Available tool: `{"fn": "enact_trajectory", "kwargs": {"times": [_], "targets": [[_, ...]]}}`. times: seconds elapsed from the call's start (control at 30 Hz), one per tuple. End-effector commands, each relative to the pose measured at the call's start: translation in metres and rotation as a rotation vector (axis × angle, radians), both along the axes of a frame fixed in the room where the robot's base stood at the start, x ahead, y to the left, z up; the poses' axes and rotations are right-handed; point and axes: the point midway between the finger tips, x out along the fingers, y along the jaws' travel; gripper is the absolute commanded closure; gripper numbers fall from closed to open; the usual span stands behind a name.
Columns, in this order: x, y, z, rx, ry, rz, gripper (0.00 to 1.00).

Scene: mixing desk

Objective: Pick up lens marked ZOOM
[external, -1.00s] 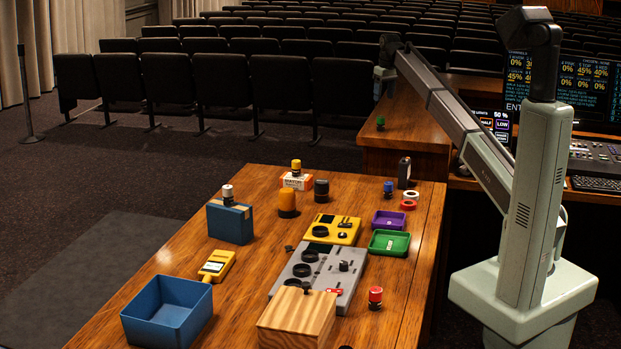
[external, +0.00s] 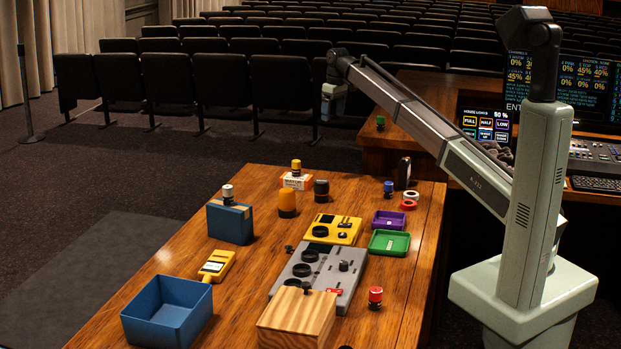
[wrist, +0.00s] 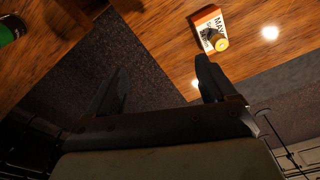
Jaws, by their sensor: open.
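No ZOOM marking is readable in either view, so I cannot tell which piece is the lens. Small capped cylinders include a yellow-topped one (external: 296,165) on an orange-and-white box (external: 296,181), a white-topped one (external: 228,193) on a blue box (external: 230,222), a blue-topped one (external: 388,189) and a red-topped one (external: 375,297). My gripper (external: 331,108) is raised beyond the table's far end. In the wrist view my gripper (wrist: 160,82) is open and empty, with the yellow-topped cylinder (wrist: 220,43) beyond and right of its fingers.
The wooden table (external: 175,262) also holds a blue bin (external: 168,310), a grey device (external: 320,278), a yellow device (external: 333,229), purple (external: 388,219) and green (external: 389,243) trays, and a wooden block (external: 297,318). A green-topped piece (external: 380,122) stands on the side desk.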

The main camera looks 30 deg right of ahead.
Motion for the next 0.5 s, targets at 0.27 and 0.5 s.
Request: {"fn": "enact_trajectory", "kwargs": {"times": [0.27, 0.5], "targets": [[-0.045, 0.091, -0.032, -0.008, 0.025, 0.107, 0.16], [-0.091, 0.141, -0.059, -0.025, 0.043, 0.255, 0.16]]}}
